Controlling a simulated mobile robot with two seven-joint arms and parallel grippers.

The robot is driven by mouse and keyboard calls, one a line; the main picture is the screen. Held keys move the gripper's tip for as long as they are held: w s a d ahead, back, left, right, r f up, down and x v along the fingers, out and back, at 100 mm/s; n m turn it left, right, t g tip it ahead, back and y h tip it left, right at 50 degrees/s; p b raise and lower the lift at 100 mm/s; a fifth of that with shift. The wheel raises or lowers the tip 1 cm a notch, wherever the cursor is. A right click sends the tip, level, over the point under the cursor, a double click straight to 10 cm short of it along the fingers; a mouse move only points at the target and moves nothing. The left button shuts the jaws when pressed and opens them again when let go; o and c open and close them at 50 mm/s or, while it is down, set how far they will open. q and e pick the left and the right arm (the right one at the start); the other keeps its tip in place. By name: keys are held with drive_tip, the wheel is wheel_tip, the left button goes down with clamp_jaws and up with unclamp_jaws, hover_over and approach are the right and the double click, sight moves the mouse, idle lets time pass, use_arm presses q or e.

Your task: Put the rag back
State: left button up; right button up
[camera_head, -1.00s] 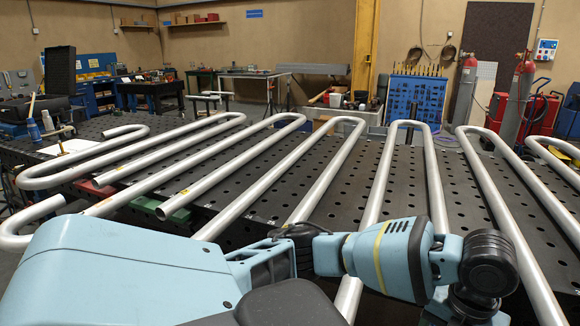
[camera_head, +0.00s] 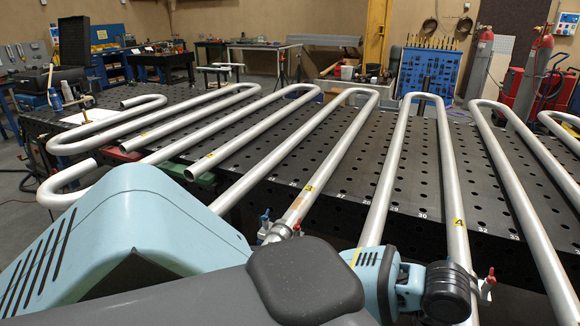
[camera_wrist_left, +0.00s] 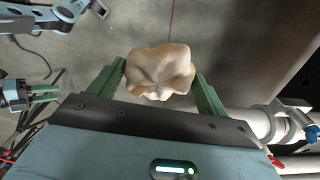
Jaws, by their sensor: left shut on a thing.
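A cream-coloured, crumpled rag (camera_wrist_left: 160,72) shows in the left wrist view. My left gripper (camera_wrist_left: 155,85) has its two green fingers on either side of the rag and is shut on it, above the grey floor. In the head view my arm links fill the lower part, and neither the rag nor a gripper shows. Another gripper of mine, the right one (camera_wrist_left: 45,93), shows at the left edge of the wrist view with green fingers; it is too small to tell its opening. The place the rag belongs is not identifiable.
Bent metal pipes (camera_head: 335,140) form a serpentine on a black perforated table (camera_head: 330,200). Valves with red and blue handles (camera_head: 275,228) sit near the front edge. A blue tool board (camera_head: 427,75) and gas cylinders are behind.

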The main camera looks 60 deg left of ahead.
use_arm(q)
drive_tip(key=f+n, duration=0.1)
drive_tip(key=n, duration=0.1)
drive_tip(key=s+f+n, duration=0.1)
drive_tip(key=n, duration=0.2)
drive_tip(key=s+a+f+n, duration=0.1)
drive_tip(key=f+n, duration=0.1)
drive_tip(key=n, duration=0.1)
drive_tip(key=shift+s+f, duration=0.1)
drive_tip(key=shift+s, duration=0.1)
drive_tip(key=n, duration=0.1)
drive_tip(key=f+n, duration=0.1)
drive_tip(key=s+n, duration=0.1)
drive_tip(key=shift+s+a+f+n, duration=0.1)
drive_tip(key=shift+a+f+n, duration=0.2)
drive_tip(key=shift+n, duration=0.1)
